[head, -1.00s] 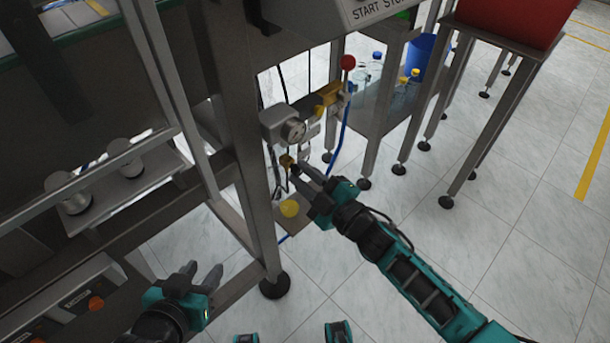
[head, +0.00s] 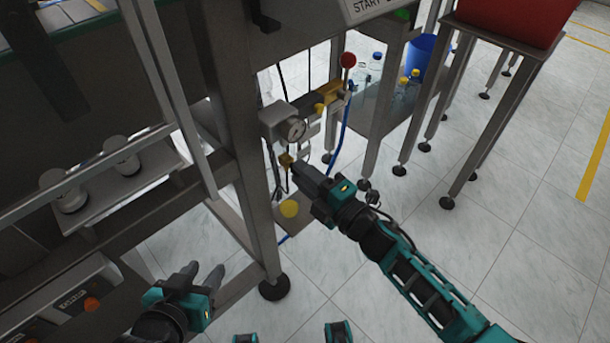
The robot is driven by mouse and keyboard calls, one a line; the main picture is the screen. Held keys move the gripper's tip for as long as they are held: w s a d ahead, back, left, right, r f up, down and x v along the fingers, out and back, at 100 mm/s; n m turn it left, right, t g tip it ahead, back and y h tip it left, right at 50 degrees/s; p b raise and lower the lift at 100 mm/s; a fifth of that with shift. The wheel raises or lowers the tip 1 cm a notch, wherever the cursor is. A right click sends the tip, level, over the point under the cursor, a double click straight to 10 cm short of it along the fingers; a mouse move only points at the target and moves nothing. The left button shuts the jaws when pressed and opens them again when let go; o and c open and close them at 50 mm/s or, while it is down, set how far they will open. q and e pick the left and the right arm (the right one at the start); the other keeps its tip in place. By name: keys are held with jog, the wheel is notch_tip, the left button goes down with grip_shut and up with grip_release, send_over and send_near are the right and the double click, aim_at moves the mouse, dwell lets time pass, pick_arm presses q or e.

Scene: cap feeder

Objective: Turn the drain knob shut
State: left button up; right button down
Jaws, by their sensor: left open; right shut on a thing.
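The air unit with a round pressure gauge (head: 297,129) is mounted beside the machine's steel leg. A small brass-coloured fitting (head: 286,160) shows below the gauge, at the tips of my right gripper. My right gripper (head: 296,170) reaches in from the lower right and is shut on the drain knob, which is mostly hidden by the fingers. I cannot tell the knob's turn angle. My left gripper (head: 203,275) is open and empty at the lower left, well away from the unit.
A red ball-topped lever (head: 348,60) and a yellow valve part (head: 320,107) sit above the gauge. A blue hose (head: 343,128) hangs beside them. A yellow round object (head: 289,208) is below my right gripper. The steel leg (head: 245,160) stands close left.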

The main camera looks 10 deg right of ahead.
dwell(0.3)
pick_arm(q)
jog(key=shift+r, duration=0.1)
pick_arm(e)
jog(key=c, duration=0.9)
grip_release()
pick_arm(q)
jog(key=shift+s+a+r+p, duration=0.15)
jog(key=shift+a+r+p, duration=0.2)
jog(key=shift+p, duration=0.6)
pick_arm(e)
jog(key=v, duration=1.3)
